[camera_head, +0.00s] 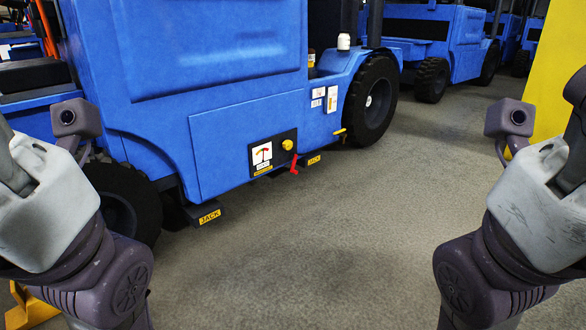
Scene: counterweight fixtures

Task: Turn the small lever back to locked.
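A black panel (273,157) is on the lower side of a blue vehicle. It carries a white dial plate (262,155) with a coloured arc and a yellow round knob (288,145). A small red lever (294,164) hangs downward at the panel's right edge. A small yellow handle (340,131) sticks out farther right, near the wheel. I cannot tell from the labels which position is locked. My arms are at the left and right edges, well apart from the panel. The fingers of both my grippers are out of view.
The blue vehicle (215,60) fills the upper left. Black supports labelled JACK (209,217) stand out low beside it. A black wheel (372,101) is right of the panel. More blue vehicles are behind, and a yellow surface (548,75) is at right. The grey floor (340,240) in front is clear.

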